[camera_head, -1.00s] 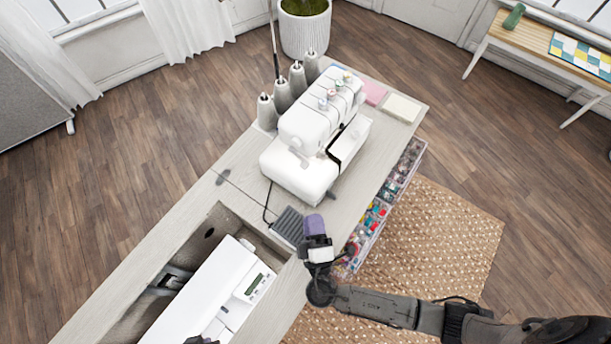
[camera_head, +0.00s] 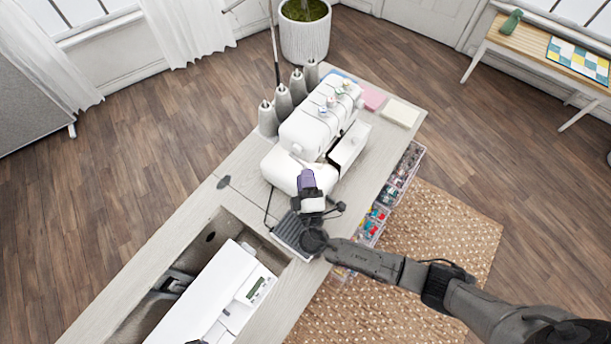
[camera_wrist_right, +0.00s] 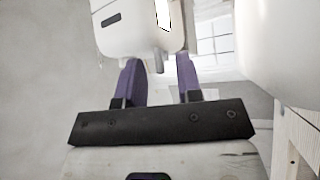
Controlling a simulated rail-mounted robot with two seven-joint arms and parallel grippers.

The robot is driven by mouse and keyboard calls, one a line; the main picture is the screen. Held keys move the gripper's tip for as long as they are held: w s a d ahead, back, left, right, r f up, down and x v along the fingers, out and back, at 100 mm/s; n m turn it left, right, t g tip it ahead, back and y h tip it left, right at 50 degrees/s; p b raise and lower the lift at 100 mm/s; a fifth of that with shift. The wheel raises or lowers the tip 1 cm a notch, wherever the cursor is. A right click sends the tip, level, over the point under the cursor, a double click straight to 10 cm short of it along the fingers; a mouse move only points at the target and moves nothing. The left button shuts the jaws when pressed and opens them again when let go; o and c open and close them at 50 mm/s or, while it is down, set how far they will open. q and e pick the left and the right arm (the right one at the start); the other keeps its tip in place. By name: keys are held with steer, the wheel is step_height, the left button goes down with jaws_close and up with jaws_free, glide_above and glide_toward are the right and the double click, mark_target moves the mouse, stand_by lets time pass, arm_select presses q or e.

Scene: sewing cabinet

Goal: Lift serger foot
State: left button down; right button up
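The white serger (camera_head: 308,128) stands on the far part of the cabinet top, with coloured dials on it. My right gripper (camera_head: 306,180) is at the near end of the serger, its purple fingers overlapping the white body in the head view. In the right wrist view the two purple fingers (camera_wrist_right: 159,78) are spread apart, just below a white part of the serger (camera_wrist_right: 138,28). A small light post (camera_wrist_right: 159,65) hangs between them; I cannot tell whether it belongs to the foot. The serger foot cannot be made out in the head view. My left gripper is not recognisable.
A white sewing machine (camera_head: 210,300) sits in the cabinet's recess. A dark ribbed pedal (camera_head: 290,232) lies under my right arm. Grey thread cones (camera_head: 284,100) stand behind the serger. Clear drawers of supplies (camera_head: 403,172) line the cabinet's right side.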

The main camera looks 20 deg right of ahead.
steer(key=shift+w, duration=0.1)
steer(key=c, duration=0.6)
jaws_close()
steer(key=shift+r, duration=0.1)
